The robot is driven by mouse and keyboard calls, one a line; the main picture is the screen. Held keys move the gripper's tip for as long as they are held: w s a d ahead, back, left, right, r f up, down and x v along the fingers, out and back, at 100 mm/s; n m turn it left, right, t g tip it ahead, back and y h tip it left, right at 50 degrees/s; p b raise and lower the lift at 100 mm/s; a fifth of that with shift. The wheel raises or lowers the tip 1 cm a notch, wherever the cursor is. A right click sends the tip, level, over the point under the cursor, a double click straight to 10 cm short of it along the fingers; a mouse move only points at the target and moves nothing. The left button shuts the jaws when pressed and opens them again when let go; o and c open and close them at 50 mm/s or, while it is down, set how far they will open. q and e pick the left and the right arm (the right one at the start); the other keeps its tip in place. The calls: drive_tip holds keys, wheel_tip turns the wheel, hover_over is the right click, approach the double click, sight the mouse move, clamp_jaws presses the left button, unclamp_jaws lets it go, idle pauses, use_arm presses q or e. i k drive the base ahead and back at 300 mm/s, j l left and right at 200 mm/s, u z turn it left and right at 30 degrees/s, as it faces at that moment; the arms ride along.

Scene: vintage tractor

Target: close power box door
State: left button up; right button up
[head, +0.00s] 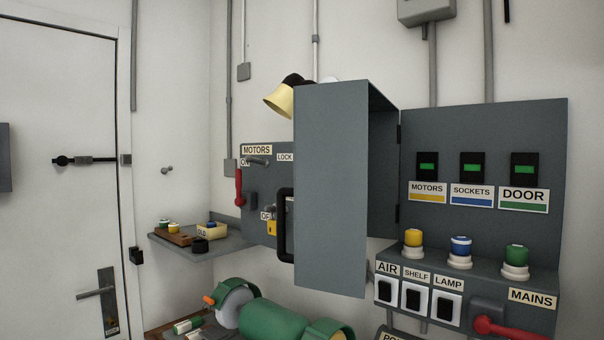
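The power box door (330,190) is a tall grey panel that stands open, swung out toward me in the middle of the head view. Dark hinges show along its right side, at the left edge of the grey power box panel (484,230). A black bar handle (286,225) shows at the door's left edge. The power box panel carries green-lit switches labelled MOTORS, SOCKETS and DOOR (523,167). Neither of my grippers is in view.
A smaller grey MOTORS panel (257,175) with a red lever is partly hidden behind the door. A yellow lamp (280,101) hangs near the door's top. A red MAINS lever (510,329) sticks out low right. A shelf (205,252) and green machine (273,323) are at lower left.

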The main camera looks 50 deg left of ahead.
sight(345, 191)
drive_tip(key=j+u, duration=0.2)
drive_tip(key=j, duration=0.9)
drive_tip(key=j+u, duration=0.25)
drive_tip(key=j, duration=0.85)
drive_tip(key=i, duration=0.05)
